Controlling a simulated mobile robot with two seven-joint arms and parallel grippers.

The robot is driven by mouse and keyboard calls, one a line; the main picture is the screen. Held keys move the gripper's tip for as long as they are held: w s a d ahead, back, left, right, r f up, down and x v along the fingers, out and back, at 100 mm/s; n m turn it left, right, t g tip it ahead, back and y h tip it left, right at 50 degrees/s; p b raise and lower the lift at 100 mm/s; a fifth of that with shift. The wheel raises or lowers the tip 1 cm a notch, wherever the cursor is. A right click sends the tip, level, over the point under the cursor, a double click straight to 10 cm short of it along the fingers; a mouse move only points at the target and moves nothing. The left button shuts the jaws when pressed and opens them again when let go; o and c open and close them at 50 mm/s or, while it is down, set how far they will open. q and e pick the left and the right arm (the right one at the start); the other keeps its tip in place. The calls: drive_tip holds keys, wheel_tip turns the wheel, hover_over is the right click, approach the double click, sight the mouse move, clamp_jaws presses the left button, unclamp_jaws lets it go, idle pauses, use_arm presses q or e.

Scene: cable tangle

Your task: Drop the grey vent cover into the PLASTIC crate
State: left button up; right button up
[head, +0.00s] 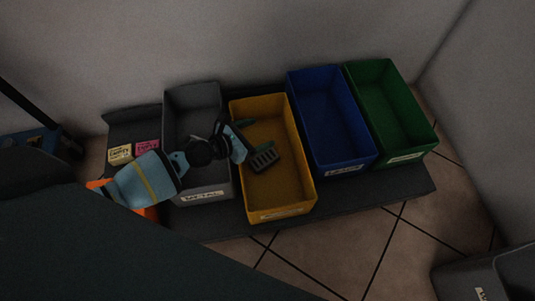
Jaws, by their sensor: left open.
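The grey vent cover (265,158), a small slotted piece, shows over the yellow crate (302,165), just past my left gripper. I cannot tell if it is in the air or touching the crate. My left gripper (248,142) is open, reaching from the left across the grey crate to the yellow crate's left side. The yellow crate's front label is too blurred to read; the grey crate's label (202,196) looks like METAL. I cannot tell by reading which crate is PLASTIC. My right gripper is not in view.
A blue crate (318,78) and a green crate (375,72) stand to the right on the same dark platform (405,183). Pink and yellow labelled blocks (120,155) lie at the left. A dark bin (470,275) stands at the lower right. Tiled floor (340,250) is clear in front.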

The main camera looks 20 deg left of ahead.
use_arm(q)
drive_tip(key=p+v, duration=0.2)
drive_tip(key=v, duration=0.5)
drive_tip(key=shift+s+a+r, duration=0.15)
drive_tip(key=shift+s+r, duration=0.05)
drive_tip(key=shift+s, duration=0.1)
idle(0.4)
